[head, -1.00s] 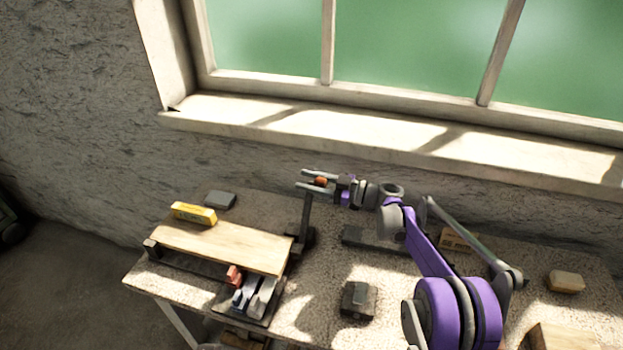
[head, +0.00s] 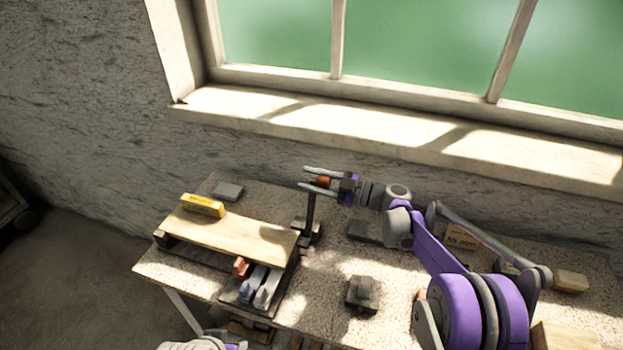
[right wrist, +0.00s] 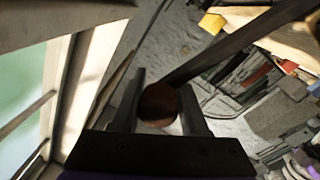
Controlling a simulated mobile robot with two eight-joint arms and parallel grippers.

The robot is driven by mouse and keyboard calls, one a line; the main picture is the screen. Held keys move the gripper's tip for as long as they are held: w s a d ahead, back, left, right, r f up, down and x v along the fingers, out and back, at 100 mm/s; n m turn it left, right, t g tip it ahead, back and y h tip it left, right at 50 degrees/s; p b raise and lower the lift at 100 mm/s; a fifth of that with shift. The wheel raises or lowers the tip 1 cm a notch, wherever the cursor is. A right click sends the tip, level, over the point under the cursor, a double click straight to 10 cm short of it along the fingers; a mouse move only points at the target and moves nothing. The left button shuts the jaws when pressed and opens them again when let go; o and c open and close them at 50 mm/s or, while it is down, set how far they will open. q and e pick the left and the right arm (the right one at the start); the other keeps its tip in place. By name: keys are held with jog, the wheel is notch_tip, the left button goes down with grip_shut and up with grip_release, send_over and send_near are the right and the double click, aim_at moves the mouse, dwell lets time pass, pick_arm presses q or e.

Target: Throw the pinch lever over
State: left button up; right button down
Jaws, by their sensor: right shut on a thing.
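The pinch lever (head: 310,212) is a dark bar standing nearly upright from a dark base (head: 309,232) at the right end of a wooden board on the bench. Its reddish-brown knob (head: 323,181) is at the top. My right gripper (head: 309,178) comes from the right, with its two grey fingers on either side of the knob, shut on it. In the right wrist view the round knob (right wrist: 158,104) sits between the fingers, and the dark bar (right wrist: 225,50) runs off to the upper right. My left gripper is not in view.
The wooden board (head: 235,235) carries a yellow block (head: 203,206). A red piece (head: 241,267) and grey levers (head: 262,290) sit in front. A dark block (head: 362,294) stands right of these. The window sill (head: 390,130) runs behind the bench.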

jog(key=shift+c, duration=2.3)
grip_release()
jog(key=shift+d, duration=0.1)
jog(key=v, duration=1)
jog(key=shift+s+d+b, duration=0.2)
jog(key=shift+d+b, duration=0.15)
jog(key=shift+b, duration=0.1)
